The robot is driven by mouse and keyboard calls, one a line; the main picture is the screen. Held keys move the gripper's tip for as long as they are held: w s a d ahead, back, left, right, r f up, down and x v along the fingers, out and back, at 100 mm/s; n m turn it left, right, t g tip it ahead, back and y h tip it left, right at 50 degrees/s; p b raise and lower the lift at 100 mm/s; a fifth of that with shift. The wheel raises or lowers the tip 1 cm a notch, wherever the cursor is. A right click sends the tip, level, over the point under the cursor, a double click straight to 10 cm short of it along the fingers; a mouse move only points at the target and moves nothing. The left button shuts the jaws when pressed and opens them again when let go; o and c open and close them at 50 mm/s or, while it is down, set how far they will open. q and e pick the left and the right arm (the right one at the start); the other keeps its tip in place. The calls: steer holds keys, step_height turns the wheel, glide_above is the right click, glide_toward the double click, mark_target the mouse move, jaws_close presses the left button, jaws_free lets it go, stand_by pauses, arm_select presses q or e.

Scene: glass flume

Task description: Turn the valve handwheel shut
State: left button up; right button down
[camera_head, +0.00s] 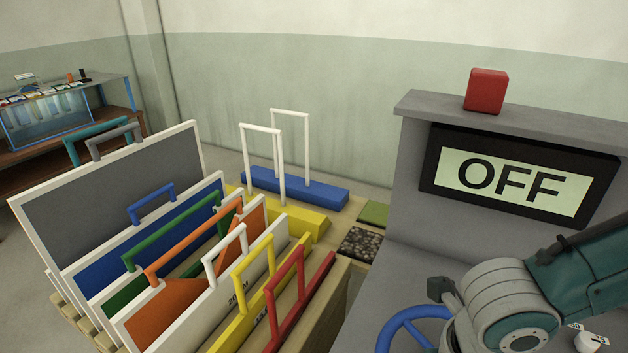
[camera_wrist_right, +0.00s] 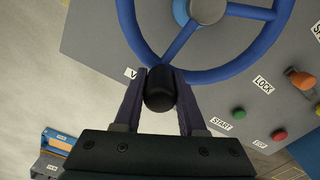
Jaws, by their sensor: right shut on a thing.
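The valve handwheel (camera_wrist_right: 230,73) is a blue ring with spokes and a grey hub. It is cut off by the top edge of the right wrist view. Part of its rim also shows at the bottom of the head view (camera_head: 399,325), partly covered by my right arm. A black knob (camera_wrist_right: 160,92) sits at the rim. My right gripper (camera_wrist_right: 159,76) has its two dark fingers on either side of this knob and is shut on it. In the head view my right arm hides the fingers. My left gripper is in neither view.
A grey console carries an OFF display (camera_head: 512,178) and a red block (camera_head: 486,91). A green button (camera_wrist_right: 239,114), a red button (camera_wrist_right: 279,135) and an orange lever (camera_wrist_right: 300,79) are right of the wheel. Framed panels with handles (camera_head: 120,190) stand left.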

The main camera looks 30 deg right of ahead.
steer(key=shift+s+d, duration=0.1)
steer(key=shift+s, duration=0.1)
stand_by(0.4)
steer(key=c, duration=0.5)
jaws_free()
step_height(320, 180, up, 10)
steer(key=shift+f+p, duration=0.1)
steer(key=shift+p, duration=0.3)
